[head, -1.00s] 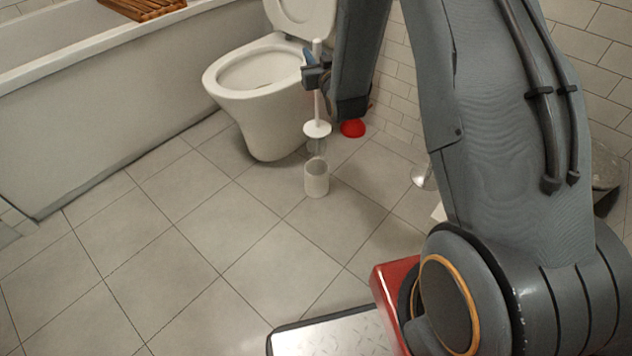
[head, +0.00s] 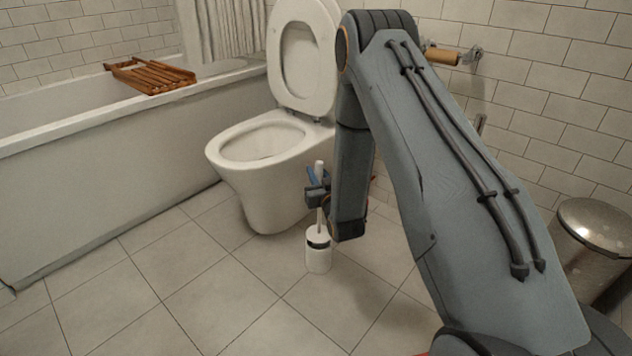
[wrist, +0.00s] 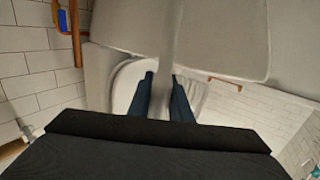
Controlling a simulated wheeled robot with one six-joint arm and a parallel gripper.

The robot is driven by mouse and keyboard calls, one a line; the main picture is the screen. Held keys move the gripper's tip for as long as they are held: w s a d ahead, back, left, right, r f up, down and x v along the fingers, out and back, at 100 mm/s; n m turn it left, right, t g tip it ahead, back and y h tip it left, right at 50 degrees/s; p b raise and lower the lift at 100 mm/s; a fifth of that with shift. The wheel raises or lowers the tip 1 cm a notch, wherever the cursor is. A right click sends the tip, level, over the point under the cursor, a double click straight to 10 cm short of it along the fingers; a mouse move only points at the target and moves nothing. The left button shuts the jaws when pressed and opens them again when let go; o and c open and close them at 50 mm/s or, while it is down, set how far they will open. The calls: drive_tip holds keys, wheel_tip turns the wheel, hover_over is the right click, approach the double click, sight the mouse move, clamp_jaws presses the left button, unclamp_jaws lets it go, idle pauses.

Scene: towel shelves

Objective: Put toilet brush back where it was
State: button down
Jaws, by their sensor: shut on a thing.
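The toilet brush (head: 319,228) is white and upright, with a slim handle and a round lid low on it. My gripper (head: 317,189) is shut on its handle. In the wrist view, the pale handle (wrist: 166,60) runs between the two blue-grey fingers (wrist: 162,98). The white cylindrical brush holder (head: 318,260) stands on the floor directly below. The brush's lower end is hidden at the holder's mouth. The lid sits just above the rim, with a dark gap between them.
The toilet (head: 262,165) stands close behind with its lid raised. The bathtub (head: 110,165) runs along the left, with a wooden rack (head: 150,75) on it. A metal bin (head: 590,235) stands at right by the tiled wall. The floor (head: 185,285) at front left is clear.

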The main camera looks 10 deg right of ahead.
drive_tip(key=shift+f, duration=1.2)
drive_tip(key=shift+f+b, duration=0.15)
drive_tip(key=shift+b, duration=0.15)
drive_tip(key=c, duration=1.6)
unclamp_jaws()
